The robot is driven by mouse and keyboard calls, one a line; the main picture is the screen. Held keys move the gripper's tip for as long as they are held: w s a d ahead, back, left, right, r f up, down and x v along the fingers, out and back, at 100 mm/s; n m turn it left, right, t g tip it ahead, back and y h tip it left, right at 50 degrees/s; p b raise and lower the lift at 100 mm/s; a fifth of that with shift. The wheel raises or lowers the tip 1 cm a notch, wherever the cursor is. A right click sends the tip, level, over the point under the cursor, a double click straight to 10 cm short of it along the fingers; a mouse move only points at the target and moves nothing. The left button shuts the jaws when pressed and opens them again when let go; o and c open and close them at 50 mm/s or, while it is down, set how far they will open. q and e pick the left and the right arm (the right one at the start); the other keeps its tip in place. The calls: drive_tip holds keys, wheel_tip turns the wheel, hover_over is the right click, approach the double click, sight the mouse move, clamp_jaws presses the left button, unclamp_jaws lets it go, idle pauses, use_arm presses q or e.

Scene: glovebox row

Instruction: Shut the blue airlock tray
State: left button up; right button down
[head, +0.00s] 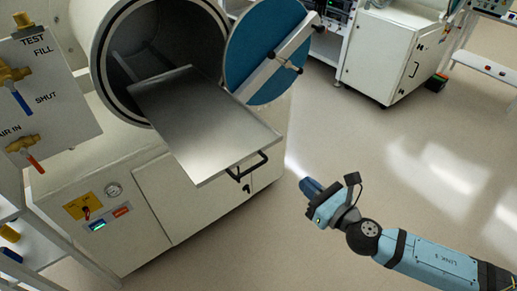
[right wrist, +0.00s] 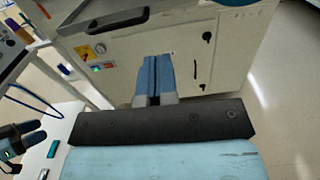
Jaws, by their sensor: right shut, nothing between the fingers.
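The airlock tray (head: 205,122) is a flat grey metal sheet sticking well out of the round chamber with the blue door. Its black bar handle (head: 247,167) is on the near end; the handle also shows at the top of the right wrist view (right wrist: 112,22). My right gripper (head: 308,187) is to the right of and nearer than the handle, apart from it. Its blue fingers (right wrist: 154,76) are together and empty, pointing toward the cabinet front. My left gripper (right wrist: 30,133) shows partly at the left edge of the right wrist view; its jaw state is unclear.
The round blue door (head: 250,55) stands swung open to the right of the chamber (head: 108,75). A valve panel (head: 45,95) and white shelving are at left. The cabinet (head: 185,205) is below the tray. Open floor (head: 390,170) lies to the right.

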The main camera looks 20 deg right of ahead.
sight(266, 147)
drive_tip(key=p+x, duration=0.3)
drive_tip(key=x, duration=0.9)
drive_tip(key=shift+w+r, duration=0.1)
drive_tip(key=shift+w, duration=0.25)
drive_tip(key=shift+w+a, duration=0.25)
drive_tip(key=shift+w, duration=0.15)
drive_tip(key=shift+w, duration=0.1)
